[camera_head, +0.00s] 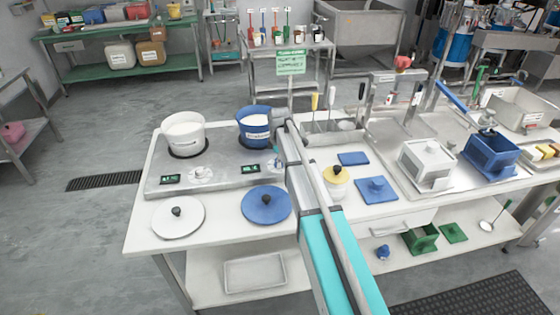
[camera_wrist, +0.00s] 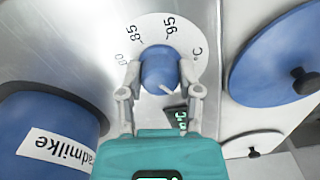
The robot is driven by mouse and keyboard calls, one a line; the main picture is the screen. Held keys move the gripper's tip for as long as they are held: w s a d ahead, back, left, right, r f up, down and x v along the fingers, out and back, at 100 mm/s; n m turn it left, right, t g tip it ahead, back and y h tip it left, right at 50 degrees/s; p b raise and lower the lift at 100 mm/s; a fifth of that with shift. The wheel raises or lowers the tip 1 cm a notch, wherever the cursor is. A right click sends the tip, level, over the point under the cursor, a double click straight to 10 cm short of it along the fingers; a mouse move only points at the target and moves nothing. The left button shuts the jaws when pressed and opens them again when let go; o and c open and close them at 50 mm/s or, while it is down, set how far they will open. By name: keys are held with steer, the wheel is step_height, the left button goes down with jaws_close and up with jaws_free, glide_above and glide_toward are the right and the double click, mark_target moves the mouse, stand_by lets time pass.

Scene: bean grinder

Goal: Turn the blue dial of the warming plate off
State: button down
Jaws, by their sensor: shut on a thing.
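The blue dial (camera_wrist: 158,66) sits on a white scale ring (camera_wrist: 171,28) marked 80, 85, 95 and °C in the wrist view. A pale pointer line on the dial faces the lower right of the picture. My gripper (camera_wrist: 160,75) is shut on the dial, with one finger on each side. The steel warming plate (camera_head: 222,179) stands on the white table in the head view. There my arm hides most of the blue dial. A blue pot (camera_head: 254,130) labelled "…admilke" in the wrist view (camera_wrist: 45,125) stands beside the dial.
A white pot (camera_head: 184,134) stands on the plate's left part, above a white dial (camera_head: 200,174). A blue lid (camera_head: 266,205) and a white lid (camera_head: 178,218) lie along the table front. A yellow-lidded jar (camera_head: 336,180) stands close to the right of my arm.

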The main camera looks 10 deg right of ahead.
steer(key=shift+c, duration=1.4)
jaws_free()
steer(key=shift+r, duration=0.1)
